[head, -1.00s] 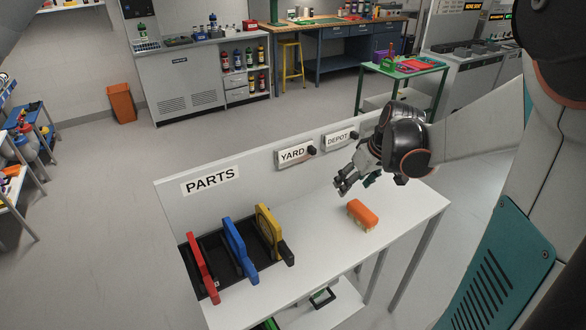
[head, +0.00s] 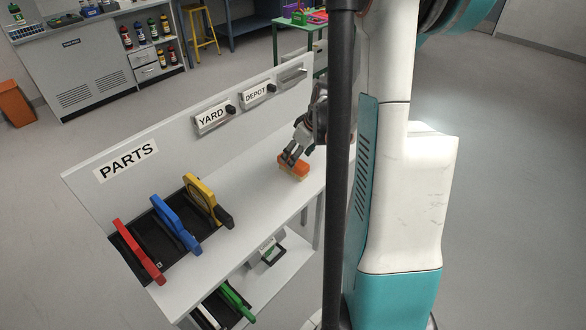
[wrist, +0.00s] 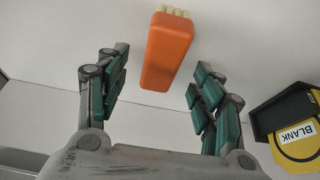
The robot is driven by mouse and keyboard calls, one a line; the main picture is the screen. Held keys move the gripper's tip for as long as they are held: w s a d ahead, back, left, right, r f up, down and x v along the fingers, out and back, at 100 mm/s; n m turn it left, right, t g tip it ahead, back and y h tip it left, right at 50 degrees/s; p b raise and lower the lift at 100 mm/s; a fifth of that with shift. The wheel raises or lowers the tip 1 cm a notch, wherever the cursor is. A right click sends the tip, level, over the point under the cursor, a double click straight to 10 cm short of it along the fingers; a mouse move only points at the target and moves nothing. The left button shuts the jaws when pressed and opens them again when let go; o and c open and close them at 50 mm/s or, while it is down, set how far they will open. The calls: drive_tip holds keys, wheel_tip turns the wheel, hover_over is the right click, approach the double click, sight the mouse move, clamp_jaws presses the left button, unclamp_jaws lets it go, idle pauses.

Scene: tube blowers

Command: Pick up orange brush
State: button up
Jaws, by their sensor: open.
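The orange brush (head: 292,165) lies on the white tabletop of the PARTS bench, near its right end. It has an orange body and pale bristles. In the wrist view the brush (wrist: 168,48) is ahead of and between the two fingers, with its bristle end at the top of the picture. My gripper (head: 291,157) is close above the brush in the head view. In the wrist view my gripper (wrist: 154,90) is open, with a finger on either side and clear gaps to the brush. Part of my gripper and arm is hidden behind a dark vertical bar in the head view.
Red (head: 138,252), blue (head: 176,222) and yellow (head: 203,195) pieces stand in a black rack at the bench's left. The back panel (head: 230,145) carries YARD and DEPOT labels. A lower shelf holds a green piece (head: 237,300). The tabletop between rack and brush is clear.

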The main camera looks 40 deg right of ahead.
drive_tip(key=shift+b+x, duration=1.3)
drive_tip(key=shift+x, duration=1.35)
drive_tip(key=shift+s, duration=0.2)
drive_tip(key=shift+f+b, duration=0.25)
drive_tip(key=shift+b, duration=0.05)
drive_tip(key=shift+c, duration=0.2)
drive_tip(key=c, duration=1.2)
